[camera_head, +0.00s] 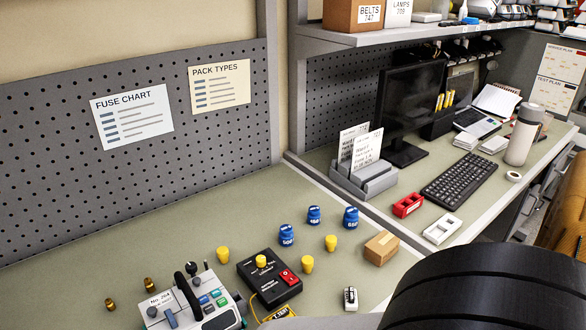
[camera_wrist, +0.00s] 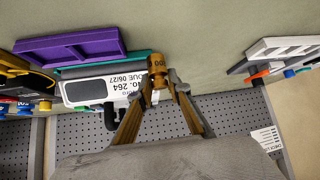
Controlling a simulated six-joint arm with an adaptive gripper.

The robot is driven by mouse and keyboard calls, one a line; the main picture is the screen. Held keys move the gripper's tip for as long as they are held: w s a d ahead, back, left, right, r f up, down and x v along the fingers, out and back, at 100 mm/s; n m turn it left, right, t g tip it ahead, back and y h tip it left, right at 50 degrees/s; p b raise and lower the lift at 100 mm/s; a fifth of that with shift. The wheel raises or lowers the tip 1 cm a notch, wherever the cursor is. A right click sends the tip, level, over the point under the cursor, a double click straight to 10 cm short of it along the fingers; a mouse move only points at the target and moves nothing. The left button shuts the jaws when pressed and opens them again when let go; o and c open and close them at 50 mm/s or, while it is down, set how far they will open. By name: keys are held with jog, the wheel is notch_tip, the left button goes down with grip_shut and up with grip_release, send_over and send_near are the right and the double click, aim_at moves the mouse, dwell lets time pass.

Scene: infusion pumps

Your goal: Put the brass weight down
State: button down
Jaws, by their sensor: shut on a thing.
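The brass weight (camera_wrist: 158,65), with dark marks on its side, is between the fingertips of my gripper (camera_wrist: 159,80) in the wrist view. My gripper is shut on it. Bench surface shows around it, but I cannot tell whether its base touches the bench. The pump marked No. 264 (camera_wrist: 100,86) is just left of it in the wrist view. In the head view I do not make out my gripper. Two small brass weights stand left of the pump there, one nearer (camera_head: 110,303) and one farther (camera_head: 151,284).
Blue weights (camera_head: 286,234) and yellow weights (camera_head: 307,263) stand around a black box with a red switch (camera_head: 270,277). A cardboard box (camera_head: 381,248) is to their right. The wrist view shows a purple tray (camera_wrist: 85,46) and a white device (camera_wrist: 280,50). The bench's back left is clear.

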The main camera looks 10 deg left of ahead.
jog(key=w+d+m, duration=0.1)
jog(key=w+d, duration=0.2)
jog(key=w, duration=0.1)
jog(key=w+d+r+m+t+h, duration=0.1)
jog(key=w+d, duration=0.2)
jog(key=w, duration=0.1)
jog(key=w+d+m+t, duration=0.1)
jog(key=w+d, duration=0.2)
jog(key=w, duration=0.1)
jog(key=shift+w+d+r+m+h, duration=0.15)
jog(key=shift+d+m+h, duration=0.15)
jog(key=shift+h, duration=0.1)
jog(key=w+d+r+m+t+h, duration=0.1)
jog(key=w+d+m+h, duration=0.1)
jog(key=w+d, duration=0.5)
jog(key=w+d+r+m+h, duration=0.1)
jog(key=w+d+m+h, duration=0.15)
jog(key=d, duration=0.85)
jog(key=w+d+r+m+t+h, duration=0.1)
jog(key=w+d+m, duration=0.25)
jog(key=d, duration=0.45)
jog(key=d+m+h, duration=0.2)
jog(key=d+m, duration=0.1)
jog(key=d, duration=1.3)
jog(key=shift+w+r+h, duration=0.35)
jog(key=shift+w+r, duration=0.05)
jog(key=shift+w, duration=0.05)
jog(key=shift+a, duration=0.15)
